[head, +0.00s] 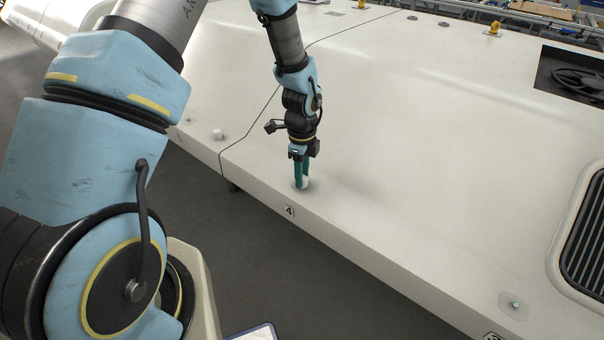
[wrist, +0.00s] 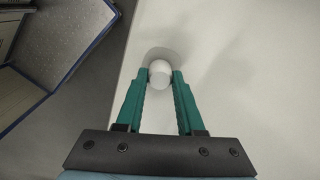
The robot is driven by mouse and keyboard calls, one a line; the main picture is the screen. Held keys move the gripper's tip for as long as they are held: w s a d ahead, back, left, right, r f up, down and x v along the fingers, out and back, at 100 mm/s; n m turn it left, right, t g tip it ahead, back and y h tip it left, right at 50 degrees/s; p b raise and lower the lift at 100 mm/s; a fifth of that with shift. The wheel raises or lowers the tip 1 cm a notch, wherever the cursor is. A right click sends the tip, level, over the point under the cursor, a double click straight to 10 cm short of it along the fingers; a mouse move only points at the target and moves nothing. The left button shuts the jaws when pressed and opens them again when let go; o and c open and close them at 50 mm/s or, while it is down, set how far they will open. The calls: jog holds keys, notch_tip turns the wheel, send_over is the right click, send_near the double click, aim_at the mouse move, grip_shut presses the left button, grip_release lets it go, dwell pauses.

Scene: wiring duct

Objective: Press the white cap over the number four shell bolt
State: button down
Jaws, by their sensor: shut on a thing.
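My gripper (head: 301,184) points down at the white shell panel (head: 420,150), beside the label with the number four (head: 289,211). Its green fingers are shut on a white cap (head: 304,184). In the wrist view the cap (wrist: 160,73) sits between the two fingertips (wrist: 160,78), over a round greyish patch (wrist: 150,56) on the panel. The number four bolt is hidden under the cap and fingers. I cannot tell whether the cap is fully seated on it.
A white cap (head: 218,134) stands on the panel to the left. A bare bolt (head: 515,305) shows at the lower right, near a black grille (head: 585,240). A dark recess (head: 572,75) lies at the upper right. A blue-edged tray (wrist: 50,60) lies below the panel edge.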

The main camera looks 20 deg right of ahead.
jog(key=shift+f, duration=0.25)
jog(key=shift+c, duration=2.2)
grip_release()
jog(key=shift+r, duration=0.1)
notch_tip(320, 180, up, 11)
jog(key=b, duration=0.1)
jog(key=shift+b, duration=0.3)
